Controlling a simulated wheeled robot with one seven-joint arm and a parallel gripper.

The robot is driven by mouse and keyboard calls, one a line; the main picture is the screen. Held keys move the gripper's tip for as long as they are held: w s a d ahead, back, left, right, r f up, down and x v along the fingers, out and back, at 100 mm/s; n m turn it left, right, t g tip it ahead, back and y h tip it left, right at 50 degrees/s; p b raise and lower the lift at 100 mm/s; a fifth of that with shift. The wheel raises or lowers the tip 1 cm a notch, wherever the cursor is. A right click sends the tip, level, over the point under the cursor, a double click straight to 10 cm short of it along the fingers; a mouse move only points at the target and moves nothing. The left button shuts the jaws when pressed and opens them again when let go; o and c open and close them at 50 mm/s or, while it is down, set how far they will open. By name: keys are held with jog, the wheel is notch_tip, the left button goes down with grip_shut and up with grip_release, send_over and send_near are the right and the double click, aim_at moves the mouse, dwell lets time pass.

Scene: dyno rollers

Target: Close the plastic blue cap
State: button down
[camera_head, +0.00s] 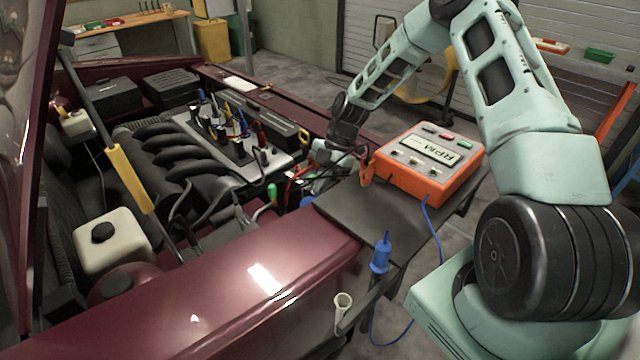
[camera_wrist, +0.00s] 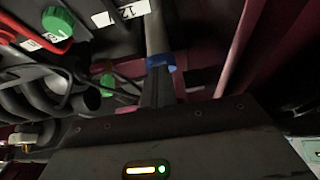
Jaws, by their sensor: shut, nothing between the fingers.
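A small blue cap (camera_head: 320,184) shows partly in the head view, low beside the engine at the car's near right edge, below my gripper (camera_head: 324,155). My arm and cables partly hide it. In the wrist view, a blue piece (camera_wrist: 161,62) that looks like the cap lies right at the tips of my gripper (camera_wrist: 158,74). My fingers are shut and empty, pointing into the engine bay. I cannot tell whether they touch the blue piece, nor how far the cap stands open.
A battery-like dark box with a green knob (camera_wrist: 58,20), red cable and white label (camera_wrist: 120,12) is close by. An orange RPM box (camera_head: 430,165) stands on a dark shelf (camera_head: 345,212). The maroon fender (camera_head: 230,290) and black engine pipes (camera_head: 165,155) bound the space.

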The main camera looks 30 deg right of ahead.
jog(key=shift+w+d+f+y+b, duration=0.2)
jog(key=shift+d+f+y+b, duration=0.65)
jog(key=shift+f+y+b, duration=0.35)
jog(key=shift+r, duration=0.3)
